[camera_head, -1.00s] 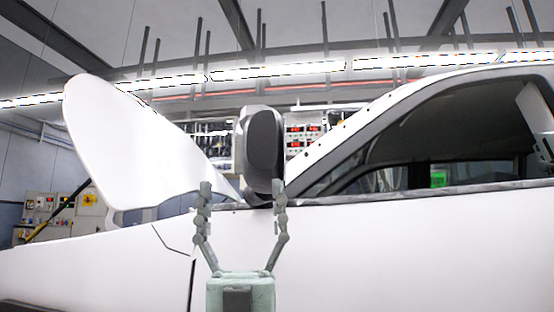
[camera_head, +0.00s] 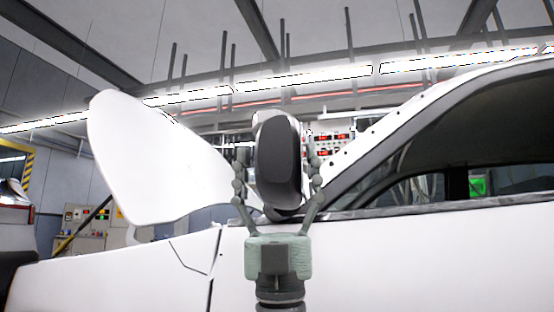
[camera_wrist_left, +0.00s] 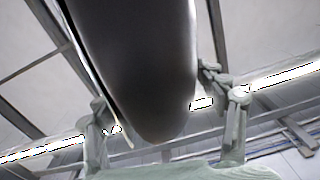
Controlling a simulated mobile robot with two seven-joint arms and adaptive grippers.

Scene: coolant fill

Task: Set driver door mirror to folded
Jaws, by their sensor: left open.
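The driver door mirror (camera_head: 279,165), dark-faced with a pale edge, stands upright at the base of the windscreen pillar on the white car. My left gripper (camera_head: 277,162) is open, with one finger on each side of the mirror in the head view. In the left wrist view the dark mirror housing (camera_wrist_left: 135,60) fills the upper middle, its rounded lower end between the two open fingers (camera_wrist_left: 165,115). I cannot tell whether either finger touches it. My right gripper is not in view.
The raised white hood (camera_head: 155,160) stands left of the mirror. The white door and fender (camera_head: 120,275) lie below, and the side window (camera_head: 480,140) opens to the right. A wall panel with red displays (camera_head: 325,145) is behind. Another vehicle (camera_head: 14,230) shows at far left.

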